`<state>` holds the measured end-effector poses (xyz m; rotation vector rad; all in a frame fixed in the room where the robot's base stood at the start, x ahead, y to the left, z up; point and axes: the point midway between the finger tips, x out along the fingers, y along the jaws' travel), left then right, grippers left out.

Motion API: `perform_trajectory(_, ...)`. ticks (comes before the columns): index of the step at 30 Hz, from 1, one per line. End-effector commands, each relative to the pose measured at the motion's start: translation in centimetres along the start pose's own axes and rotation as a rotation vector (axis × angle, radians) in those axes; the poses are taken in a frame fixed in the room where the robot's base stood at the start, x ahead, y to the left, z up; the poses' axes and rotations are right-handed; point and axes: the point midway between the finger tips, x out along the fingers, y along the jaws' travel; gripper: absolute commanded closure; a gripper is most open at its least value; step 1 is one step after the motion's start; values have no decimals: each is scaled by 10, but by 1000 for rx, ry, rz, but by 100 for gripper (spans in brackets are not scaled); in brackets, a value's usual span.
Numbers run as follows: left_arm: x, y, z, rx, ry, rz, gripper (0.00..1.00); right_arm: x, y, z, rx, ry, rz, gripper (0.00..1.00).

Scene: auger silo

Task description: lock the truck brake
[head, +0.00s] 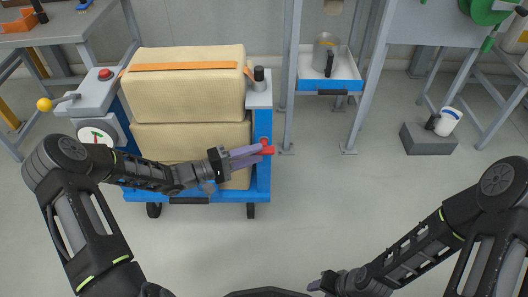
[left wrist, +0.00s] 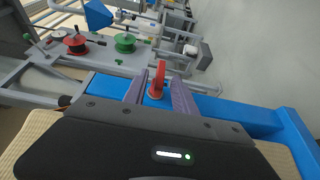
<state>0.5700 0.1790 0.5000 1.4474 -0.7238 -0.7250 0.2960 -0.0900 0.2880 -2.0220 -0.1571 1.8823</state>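The blue truck (head: 262,180) carries stacked cream bales. A red brake lever (head: 267,147) sits at its right post; it also shows in the left wrist view (left wrist: 158,78), standing up from a round red base. My left gripper (head: 261,149) reaches across the front of the bales to the lever. Its two purple fingers are apart, one on each side of the lever, with a gap showing in the left wrist view (left wrist: 158,98). I cannot tell whether either finger touches it. My right gripper (head: 322,284) is low in the head view, small and dark, its fingers unclear.
A control box (head: 95,93) with a red button and yellow-knobbed crank stands left of the bales. A blue-fronted shelf (head: 328,86) holding a metal can is right of the truck. A grey block (head: 428,139) stands farther right. The floor between is clear.

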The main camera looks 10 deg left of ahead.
Motion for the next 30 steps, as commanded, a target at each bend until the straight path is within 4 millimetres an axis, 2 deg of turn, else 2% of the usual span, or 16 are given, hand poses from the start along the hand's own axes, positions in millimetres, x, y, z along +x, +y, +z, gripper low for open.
perform_trajectory(3,18,-2,0,1,0,2,67,6,3,-1,2,4,1,56)
perform_trajectory(7,31,-1,0,1,0,1,67,8,4,-2,3,6,2,56)
perform_trajectory(17,35,0,0,1,1,0,67,8,4,-2,3,6,2,56)
perform_trajectory(27,35,0,0,1,1,0,95,8,4,-2,2,6,2,56)
perform_trajectory(30,35,0,0,1,1,0,100,8,4,-2,2,6,2,56)
